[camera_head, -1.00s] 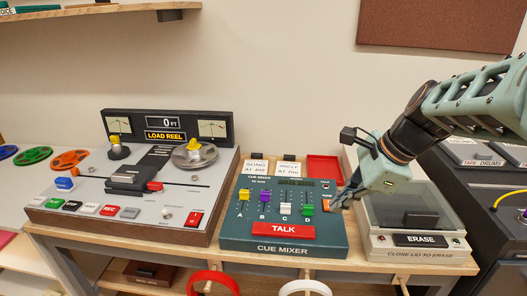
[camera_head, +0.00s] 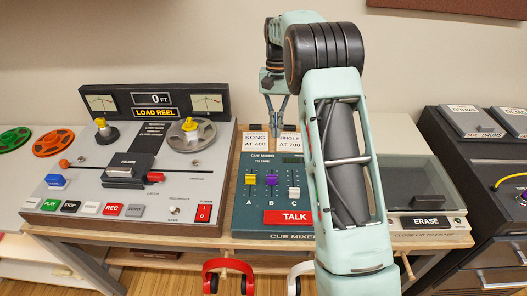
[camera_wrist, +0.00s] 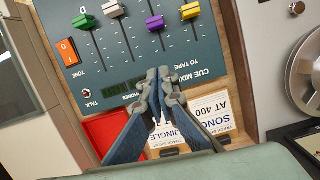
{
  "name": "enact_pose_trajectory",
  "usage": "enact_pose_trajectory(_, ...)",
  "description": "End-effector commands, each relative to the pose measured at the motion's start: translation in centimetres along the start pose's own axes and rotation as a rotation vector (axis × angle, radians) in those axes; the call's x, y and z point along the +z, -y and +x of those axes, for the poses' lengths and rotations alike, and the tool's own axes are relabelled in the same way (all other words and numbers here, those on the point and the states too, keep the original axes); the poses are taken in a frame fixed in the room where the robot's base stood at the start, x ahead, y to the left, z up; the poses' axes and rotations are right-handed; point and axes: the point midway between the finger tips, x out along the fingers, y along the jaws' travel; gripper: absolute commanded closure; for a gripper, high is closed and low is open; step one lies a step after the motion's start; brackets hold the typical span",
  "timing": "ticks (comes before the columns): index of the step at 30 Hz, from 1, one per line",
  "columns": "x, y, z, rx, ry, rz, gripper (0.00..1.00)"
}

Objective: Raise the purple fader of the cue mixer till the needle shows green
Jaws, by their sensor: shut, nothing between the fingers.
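The cue mixer (camera_head: 245,218) is a dark green panel on the bench, partly hidden by my arm in the head view. Its purple fader (camera_head: 271,180) stands between the yellow fader (camera_head: 251,180) and the white fader (camera_head: 294,193). In the wrist view the panel is upside down, with the purple fader (camera_wrist: 155,22) near the top. My gripper (camera_wrist: 158,76) is shut and empty over the mixer's back edge, apart from the purple fader. In the head view my gripper (camera_head: 273,117) points down above the cards. Two needle meters (camera_head: 101,103) (camera_head: 207,103) sit on the tape machine; their readings are too small to tell.
The tape machine (camera_head: 70,206) stands left of the mixer. Two paper cards (camera_head: 256,142) (camera_head: 290,142) and a red tray (camera_wrist: 108,130) lie behind the mixer. The eraser box (camera_head: 432,236) is on the right. Headphones (camera_head: 228,266) hang at the front.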

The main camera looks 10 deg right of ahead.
Motion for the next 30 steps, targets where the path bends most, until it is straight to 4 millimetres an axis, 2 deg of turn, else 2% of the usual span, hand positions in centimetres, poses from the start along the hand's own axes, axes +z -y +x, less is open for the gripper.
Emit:
enact_pose_trajectory(5, -0.6, 0.1, 0.7, -0.004, 0.024, -0.059, 1.00)
enact_pose_trajectory(10, -0.5, 0.2, 2.4, -0.004, 0.027, -0.063, 1.00)
enact_pose_trajectory(22, -0.2, 0.2, 10.9, -0.003, 0.028, -0.061, 1.00)
enact_pose_trajectory(30, 2.4, 0.1, 11.1, -0.004, 0.022, -0.061, 1.00)
